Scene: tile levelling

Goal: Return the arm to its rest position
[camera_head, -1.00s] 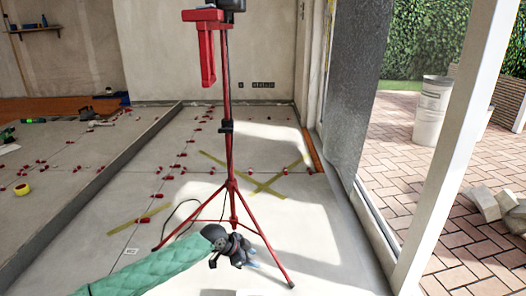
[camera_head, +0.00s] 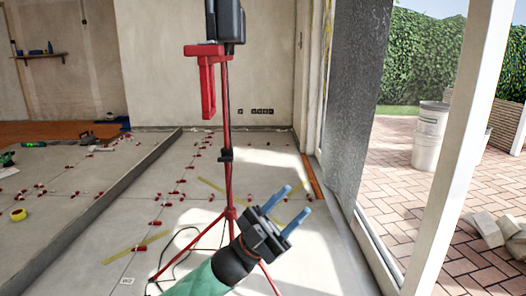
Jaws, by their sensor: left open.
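My left arm, in a green quilted sleeve, comes in from the bottom of the head view. Its left gripper (camera_head: 289,207) is raised in front of the lower part of a red tripod (camera_head: 226,120). The two blue fingers are apart, with nothing between them, and point up and to the right. The gripper and wrist hide part of the tripod's legs. My right gripper is not in view.
The tripod stands on a tiled floor with red levelling clips (camera_head: 155,223) and yellow tape (camera_head: 138,246). A dark cable (camera_head: 172,262) lies by its legs. A raised edge (camera_head: 105,190) runs at left. A door frame (camera_head: 440,150) and bucket (camera_head: 430,135) are at right.

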